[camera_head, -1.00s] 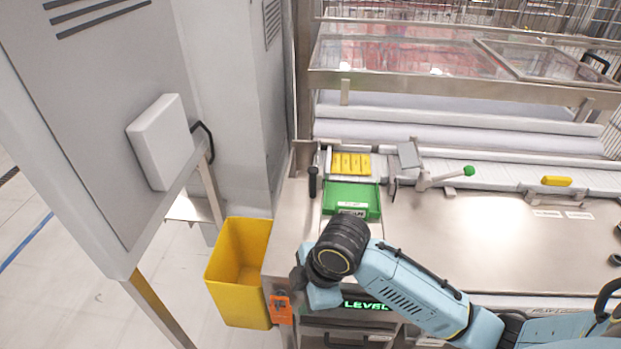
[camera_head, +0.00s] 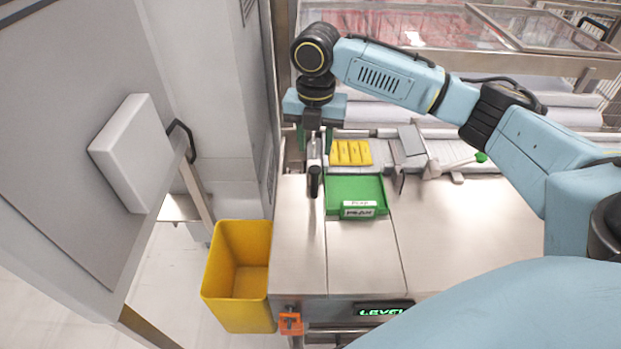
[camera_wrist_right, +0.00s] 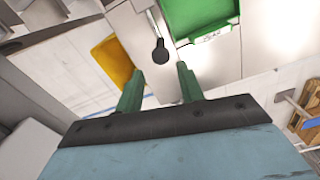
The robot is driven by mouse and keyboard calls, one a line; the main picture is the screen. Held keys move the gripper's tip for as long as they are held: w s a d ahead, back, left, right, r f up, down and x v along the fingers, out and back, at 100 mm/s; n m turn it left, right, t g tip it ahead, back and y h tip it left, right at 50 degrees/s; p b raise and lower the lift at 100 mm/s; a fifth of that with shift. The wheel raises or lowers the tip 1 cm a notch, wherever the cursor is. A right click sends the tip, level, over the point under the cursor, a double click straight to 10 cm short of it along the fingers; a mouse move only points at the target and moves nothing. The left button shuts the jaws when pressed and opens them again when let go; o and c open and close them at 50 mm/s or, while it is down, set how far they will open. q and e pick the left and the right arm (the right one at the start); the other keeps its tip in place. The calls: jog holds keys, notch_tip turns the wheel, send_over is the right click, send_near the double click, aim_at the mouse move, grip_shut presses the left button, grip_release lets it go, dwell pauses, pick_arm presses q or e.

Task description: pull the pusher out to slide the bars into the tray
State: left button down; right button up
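The pusher (camera_head: 314,182) has a dark handle standing at the left of the green tray (camera_head: 370,189). Its dark knob (camera_wrist_right: 160,50) also shows in the right wrist view. Several yellow bars (camera_head: 350,152) stand side by side on the conveyor just behind the tray. My right gripper (camera_head: 314,146) is above the left end of the conveyor, behind the pusher handle, pointing down. Its green fingers are apart and empty in the right wrist view (camera_wrist_right: 160,71), with the knob seen beyond and between their tips. My left gripper is not in view.
A yellow bin (camera_head: 238,275) stands on the floor left of the steel table (camera_head: 470,225). A grey flap (camera_head: 411,140) and a green-knobbed lever (camera_head: 455,165) stand right of the bars. A grey cabinet fills the left. The tabletop right of the tray is clear.

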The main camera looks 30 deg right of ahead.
aim_at(315, 184)
notch_tip(315, 184, down, 13)
jog(key=shift+s+r+b, duration=0.1)
jog(key=shift+r+b, duration=0.05)
jog(key=shift+b, duration=0.3)
grip_shut()
